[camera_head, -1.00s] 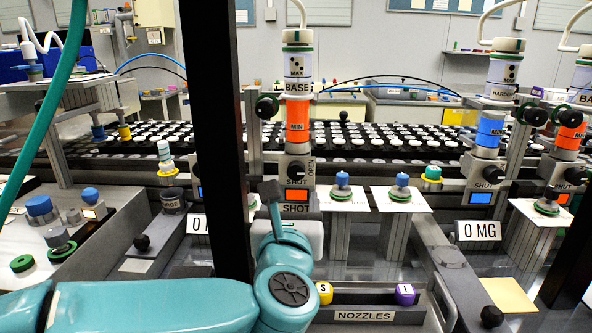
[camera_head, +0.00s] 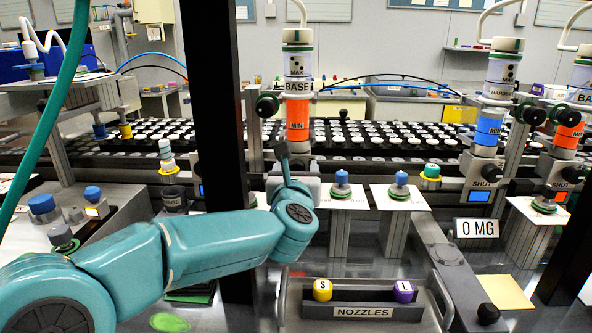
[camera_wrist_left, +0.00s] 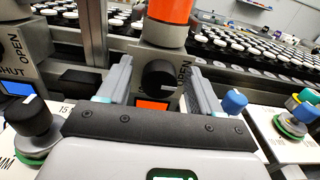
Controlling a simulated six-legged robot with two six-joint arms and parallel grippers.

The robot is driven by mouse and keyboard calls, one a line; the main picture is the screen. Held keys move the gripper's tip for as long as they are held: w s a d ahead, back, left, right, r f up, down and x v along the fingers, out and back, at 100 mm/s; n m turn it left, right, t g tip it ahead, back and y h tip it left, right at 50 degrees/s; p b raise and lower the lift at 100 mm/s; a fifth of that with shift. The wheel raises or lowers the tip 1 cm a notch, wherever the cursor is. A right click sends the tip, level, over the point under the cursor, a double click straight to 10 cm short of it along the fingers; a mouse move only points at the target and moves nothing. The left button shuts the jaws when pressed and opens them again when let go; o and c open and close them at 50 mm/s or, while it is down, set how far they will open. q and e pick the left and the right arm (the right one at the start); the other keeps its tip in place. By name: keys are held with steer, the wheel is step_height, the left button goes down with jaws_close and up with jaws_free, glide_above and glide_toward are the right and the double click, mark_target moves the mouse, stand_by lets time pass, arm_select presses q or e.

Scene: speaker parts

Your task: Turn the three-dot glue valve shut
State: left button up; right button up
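The dispenser (camera_head: 297,70) marked MAX and BASE, with dots on its label and orange fluid at MIN, stands upright at centre in the head view. I cannot count its dots surely. Its black valve knob (camera_wrist_left: 159,75) shows in the left wrist view, with a pale mark, below the orange section and beside the word OPEN. My left gripper (camera_head: 285,152) covers the valve in the head view. Its two grey fingers (camera_wrist_left: 160,82) are open, one on each side of the knob with gaps. The orange display (camera_wrist_left: 152,104) is partly hidden below. My right gripper is not in view.
Two more dispensers, blue-filled (camera_head: 489,128) and orange-filled (camera_head: 568,130), stand at the right. Blue-topped nozzles on white pads (camera_head: 341,192) are close right of my gripper. A NOZZLES tray (camera_head: 362,311) lies in front. A black post (camera_head: 216,120) rises left of the valve.

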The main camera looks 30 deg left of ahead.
arm_select(q)
steer(key=c, duration=1)
steer(key=shift+o, duration=0.2)
